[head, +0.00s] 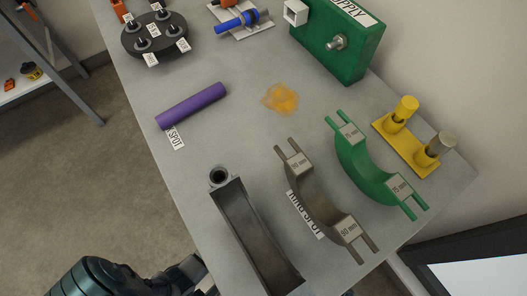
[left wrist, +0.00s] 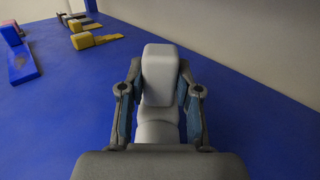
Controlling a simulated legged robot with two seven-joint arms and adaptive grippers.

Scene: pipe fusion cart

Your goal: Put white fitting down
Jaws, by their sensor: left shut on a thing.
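In the left wrist view my left gripper (left wrist: 158,72) is shut on the white fitting (left wrist: 160,78), which shows pale grey with a blocky upper part and a rounded lower part between the fingers. Beyond it lies a blue surface (left wrist: 60,125); the gap between fitting and surface cannot be judged. In the head view my left arm (head: 95,278) comes in at the lower left, by the table's edge. The fitting cannot be made out there. My right gripper is in neither view.
Bare tabletop shows around the cloth.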

